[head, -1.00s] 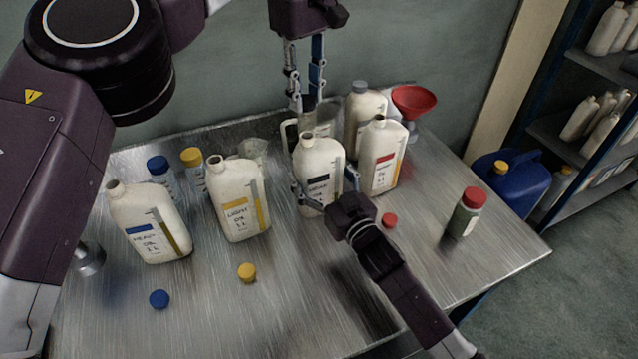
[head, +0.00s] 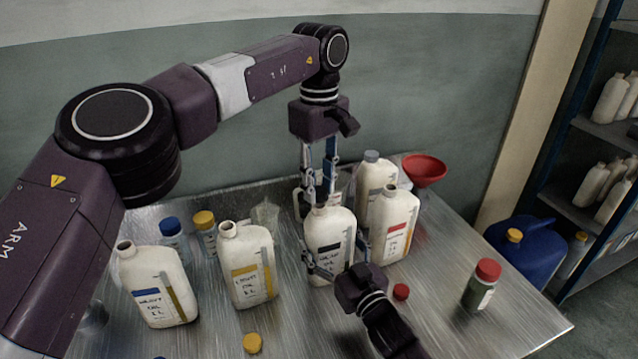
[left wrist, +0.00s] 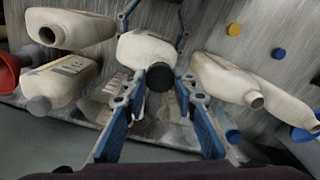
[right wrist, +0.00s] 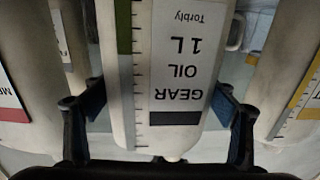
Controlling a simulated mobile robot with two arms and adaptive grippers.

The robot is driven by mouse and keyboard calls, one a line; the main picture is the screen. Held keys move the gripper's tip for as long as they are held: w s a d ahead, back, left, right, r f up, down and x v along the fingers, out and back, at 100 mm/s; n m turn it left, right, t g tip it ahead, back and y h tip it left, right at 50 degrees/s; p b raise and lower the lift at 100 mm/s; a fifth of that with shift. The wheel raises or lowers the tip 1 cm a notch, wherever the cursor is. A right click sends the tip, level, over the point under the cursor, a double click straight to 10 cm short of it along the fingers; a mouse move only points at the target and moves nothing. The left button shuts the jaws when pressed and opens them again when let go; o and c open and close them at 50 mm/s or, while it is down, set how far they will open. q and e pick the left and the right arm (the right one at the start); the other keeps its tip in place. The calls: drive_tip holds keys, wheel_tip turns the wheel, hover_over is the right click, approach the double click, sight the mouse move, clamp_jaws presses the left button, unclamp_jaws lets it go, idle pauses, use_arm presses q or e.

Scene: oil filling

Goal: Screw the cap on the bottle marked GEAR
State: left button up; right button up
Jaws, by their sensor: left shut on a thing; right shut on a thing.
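The white bottle marked GEAR (head: 332,256), with a black label stripe, stands upright on the metal table. The right wrist view shows its label upside down (right wrist: 178,75). My right gripper (head: 335,258) is shut around the sides of this bottle. My left gripper (head: 319,193) points down at the bottle's neck, its fingers shut on a dark cap (left wrist: 159,77). In the left wrist view the cap covers the bottle's mouth. I cannot tell whether the cap touches the neck or sits just above it.
The open HEAVY bottle (head: 157,290) and LIGHT bottle (head: 247,270) stand to the left, a red-labelled bottle (head: 396,225) close on the right. A grey-capped bottle (head: 374,180) and red funnel (head: 424,168) are behind. Loose yellow (head: 252,343) and red (head: 401,291) caps lie in front.

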use_arm(q)
drive_tip(key=shift+f, duration=0.9)
drive_tip(key=shift+f, duration=0.5)
use_arm(e)
drive_tip(key=c, duration=0.7)
use_arm(q)
drive_tip(key=m, duration=0.7)
use_arm(e)
drive_tip(key=shift+o, duration=0.2)
use_arm(q)
drive_tip(key=m, duration=0.6)
drive_tip(key=o, duration=0.7)
drive_tip(key=shift+c, duration=0.2)
